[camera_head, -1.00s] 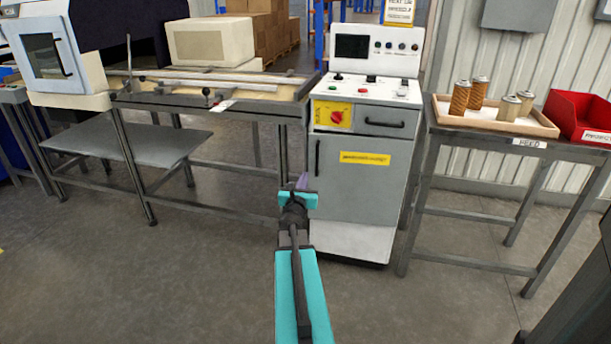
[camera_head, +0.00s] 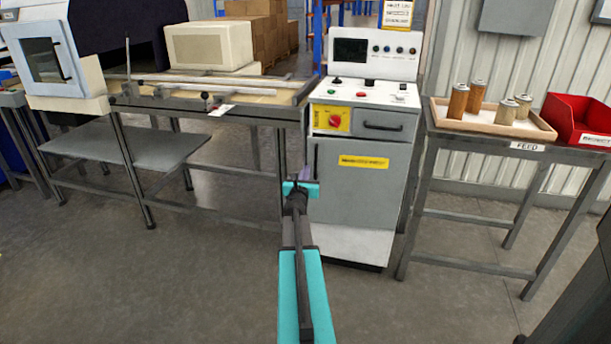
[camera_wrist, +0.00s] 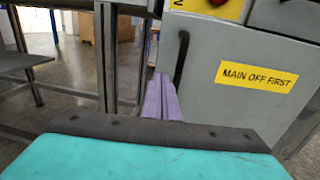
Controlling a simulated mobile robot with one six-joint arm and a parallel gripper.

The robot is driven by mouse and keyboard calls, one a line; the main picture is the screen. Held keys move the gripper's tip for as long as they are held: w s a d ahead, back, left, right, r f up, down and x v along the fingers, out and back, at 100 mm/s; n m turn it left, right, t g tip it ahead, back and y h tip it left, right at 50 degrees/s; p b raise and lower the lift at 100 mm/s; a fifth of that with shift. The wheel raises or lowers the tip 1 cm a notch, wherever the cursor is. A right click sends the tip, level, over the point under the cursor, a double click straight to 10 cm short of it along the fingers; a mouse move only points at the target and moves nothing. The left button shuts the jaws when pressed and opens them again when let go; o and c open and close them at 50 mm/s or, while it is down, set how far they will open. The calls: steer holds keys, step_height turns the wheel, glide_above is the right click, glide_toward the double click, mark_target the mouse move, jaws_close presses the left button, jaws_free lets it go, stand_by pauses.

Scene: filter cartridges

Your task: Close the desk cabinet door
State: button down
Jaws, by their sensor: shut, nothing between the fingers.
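The grey cabinet door (camera_head: 360,205) is on the front of the control desk, below its drawer. It has a yellow label (camera_head: 364,162) and a dark upright handle (camera_head: 316,159) near its left edge. The door looks flush or nearly flush with the cabinet; I cannot tell whether a small gap is left. My gripper (camera_head: 304,174) has purple fingers, shut and empty, at the door's left edge near the handle. In the wrist view the fingers (camera_wrist: 161,98) are just below and left of the handle (camera_wrist: 181,57). Whether they touch the door is unclear.
A metal workbench (camera_head: 212,102) stands left of the cabinet, its leg close to my gripper. On the right is a feed table (camera_head: 480,140) with a wooden tray (camera_head: 470,121) of cartridges and a red bin (camera_head: 575,118). The floor in front is clear.

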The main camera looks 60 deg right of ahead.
steer(key=shift+x, duration=2.7)
steer(key=shift+d, duration=0.1)
steer(key=shift+b+x, duration=1.15)
steer(key=shift+x, duration=1.2)
steer(key=shift+w+d, duration=0.15)
steer(key=shift+w, duration=0.05)
steer(key=shift+d+r, duration=0.4)
steer(key=shift+r, duration=0.25)
steer(key=shift+a, duration=0.1)
steer(key=shift+s+a+f, duration=0.15)
steer(key=shift+a+f, duration=0.2)
steer(key=shift+a, duration=0.25)
glide_toward(309, 159)
steer(key=shift+w+a+f+b, duration=0.15)
steer(key=shift+a+b, duration=0.05)
steer(key=shift+a, duration=0.6)
steer(key=shift+w+a+f+b, duration=0.1)
steer(key=shift+w+a+b, duration=0.05)
steer(key=shift+a, duration=0.65)
